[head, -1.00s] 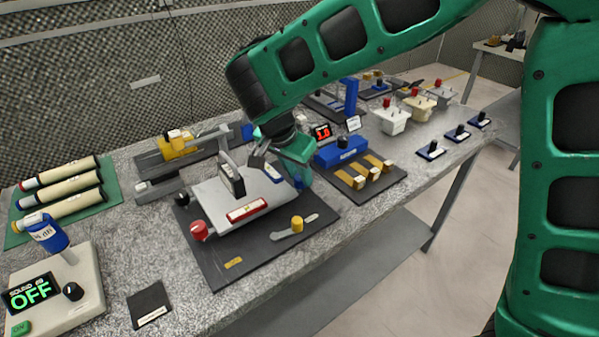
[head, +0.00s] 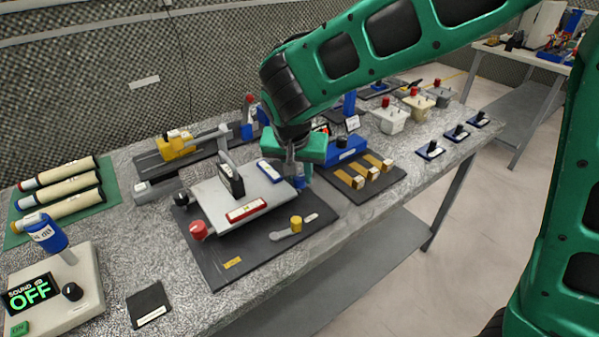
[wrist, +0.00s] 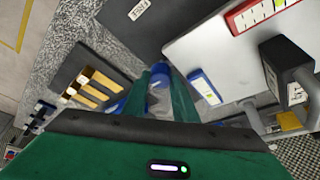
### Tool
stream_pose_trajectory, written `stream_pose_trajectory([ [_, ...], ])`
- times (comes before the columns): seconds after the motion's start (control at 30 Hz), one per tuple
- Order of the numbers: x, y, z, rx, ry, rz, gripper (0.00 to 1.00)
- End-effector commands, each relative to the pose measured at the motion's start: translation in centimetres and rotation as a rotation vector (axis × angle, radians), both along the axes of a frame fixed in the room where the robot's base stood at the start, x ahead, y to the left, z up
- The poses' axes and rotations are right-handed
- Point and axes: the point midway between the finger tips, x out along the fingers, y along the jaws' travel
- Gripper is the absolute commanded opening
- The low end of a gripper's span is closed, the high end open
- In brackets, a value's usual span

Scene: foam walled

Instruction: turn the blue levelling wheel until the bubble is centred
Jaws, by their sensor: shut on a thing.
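The blue levelling wheel (head: 299,182) is at the right corner of a pale tilting plate (head: 215,207), mostly hidden by my gripper (head: 298,170) in the head view. In the wrist view the blue wheel (wrist: 158,79) sits between the two green fingers of my gripper (wrist: 160,88), which is shut on it. A blue-framed vial (head: 270,172) lies on the plate close to the wheel and also shows in the wrist view (wrist: 205,87). A red-framed vial (head: 246,210) lies along the front edge. The bubbles are too small to read.
A red wheel (head: 199,230) is at the plate's front left corner. A yellow knob on a lever (head: 296,222) is in front.

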Motion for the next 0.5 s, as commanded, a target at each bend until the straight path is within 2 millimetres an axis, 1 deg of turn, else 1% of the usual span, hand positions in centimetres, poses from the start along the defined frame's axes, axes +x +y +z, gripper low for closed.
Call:
stream_pose_trajectory([
  [0.2, 0.21, -0.05, 0.25, 0.005, -0.007, 0.134, 0.03],
  [0.5, 0.22, -0.12, 0.23, 0.004, -0.008, 0.231, 0.03],
])
